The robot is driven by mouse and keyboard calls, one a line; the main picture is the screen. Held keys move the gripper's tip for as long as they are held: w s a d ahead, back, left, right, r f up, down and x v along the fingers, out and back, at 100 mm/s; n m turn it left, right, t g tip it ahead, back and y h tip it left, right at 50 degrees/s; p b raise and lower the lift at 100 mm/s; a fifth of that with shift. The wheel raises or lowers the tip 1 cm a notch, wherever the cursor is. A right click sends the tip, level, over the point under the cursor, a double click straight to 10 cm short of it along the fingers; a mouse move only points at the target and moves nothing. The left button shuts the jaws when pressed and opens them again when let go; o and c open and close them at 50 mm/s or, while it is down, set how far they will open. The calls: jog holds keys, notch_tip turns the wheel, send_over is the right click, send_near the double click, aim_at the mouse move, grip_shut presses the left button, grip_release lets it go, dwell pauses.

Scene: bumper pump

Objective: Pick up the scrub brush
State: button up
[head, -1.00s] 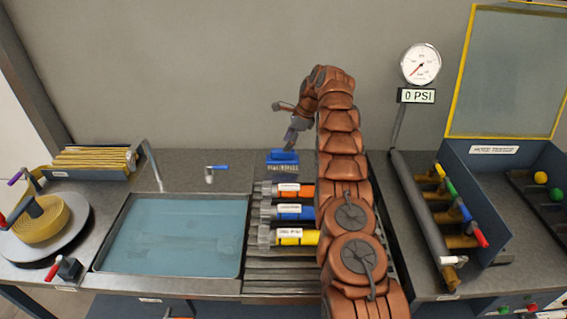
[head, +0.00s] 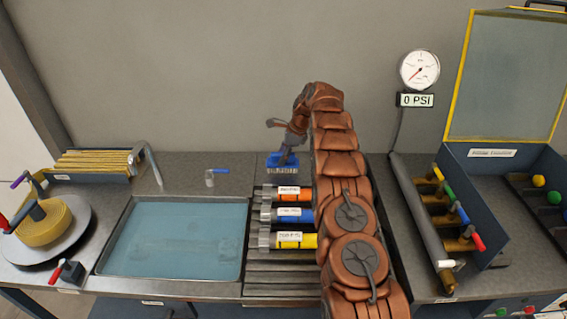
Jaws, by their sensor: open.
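The scrub brush (head: 283,169) is blue with pale bristles along its lower edge. In the head view it lies at the back of the counter, behind the nozzles, at the middle. My gripper (head: 287,158) is open and points down at the brush's top. One finger stands out to the upper left, and the lower part overlaps the brush. The near finger hides part of the brush, and I cannot tell whether the fingers touch it.
Orange, blue and yellow banded nozzles (head: 290,240) lie on a ribbed rack just in front of the brush. A water-filled sink (head: 178,240) with a faucet (head: 152,165) is on the left. A pipe manifold (head: 425,220) and a gauge (head: 419,70) reading 0 PSI are on the right.

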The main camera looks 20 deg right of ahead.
grip_shut()
dwell(0.4)
jog(key=shift+r, duration=0.1)
jog(key=shift+w+r+b, duration=0.1)
jog(key=shift+r+b, duration=0.5)
jog(key=shift+r, duration=1.6)
notch_tip(320, 180, up, 6)
jog(key=p, duration=0.4)
jog(key=shift+f, duration=0.25)
